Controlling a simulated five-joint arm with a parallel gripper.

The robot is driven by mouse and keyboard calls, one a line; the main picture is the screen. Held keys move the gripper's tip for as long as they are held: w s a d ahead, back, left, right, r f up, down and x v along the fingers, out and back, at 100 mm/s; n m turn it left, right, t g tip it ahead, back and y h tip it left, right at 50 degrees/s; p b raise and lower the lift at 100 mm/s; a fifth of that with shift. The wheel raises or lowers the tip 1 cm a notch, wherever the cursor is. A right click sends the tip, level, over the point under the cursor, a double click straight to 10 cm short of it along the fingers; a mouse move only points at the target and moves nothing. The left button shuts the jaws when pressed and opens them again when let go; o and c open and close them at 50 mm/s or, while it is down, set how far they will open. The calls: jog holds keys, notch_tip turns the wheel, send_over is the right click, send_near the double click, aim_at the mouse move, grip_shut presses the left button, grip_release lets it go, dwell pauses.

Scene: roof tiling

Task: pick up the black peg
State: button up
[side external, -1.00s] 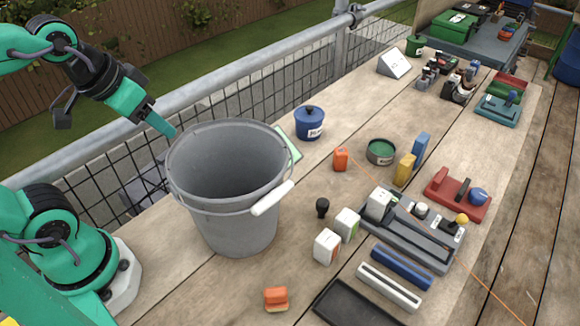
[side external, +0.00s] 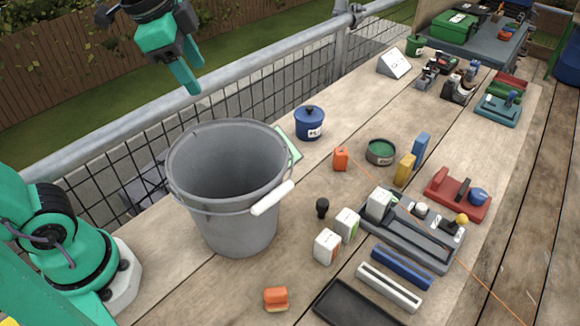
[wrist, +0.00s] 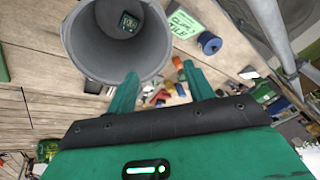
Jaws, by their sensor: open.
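The black peg (side external: 322,207) stands upright on the wooden table, right of the grey bucket, with a rounded head on top. My gripper (side external: 190,78) is high above and behind the bucket, up and left of the peg and well apart from it. In the wrist view my gripper (wrist: 163,88) shows two green fingers spread apart with nothing held between them. I cannot pick out the peg for certain among the small things in the wrist view.
The grey bucket (side external: 180,190) stands tall between my base and the peg; its handle (side external: 272,198) sticks out right. Two white boxes (side external: 327,246) (side external: 347,224) stand close to the peg. An orange block (side external: 341,159) and blue pot (side external: 309,123) are behind. A metal rail (side external: 235,75) runs along the back.

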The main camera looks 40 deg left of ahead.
jog(key=w+d+m+g, duration=0.2)
jog(key=w+d+m, duration=0.5)
jog(key=m, duration=0.1)
jog(key=m+g, duration=0.2)
jog(key=m, duration=1)
send_over(323, 202)
notch_tip(323, 202, down, 4)
notch_tip(323, 202, down, 16)
jog(key=shift+s+y, duration=0.2)
jog(key=shift+y, duration=0.1)
jog(key=shift+f, duration=0.2)
jog(key=shift+w+f, duration=0.1)
jog(key=shift+f, duration=3.15)
jog(key=shift+f, duration=0.1)
jog(key=shift+w+f, duration=0.15)
jog(key=shift+f, duration=2.35)
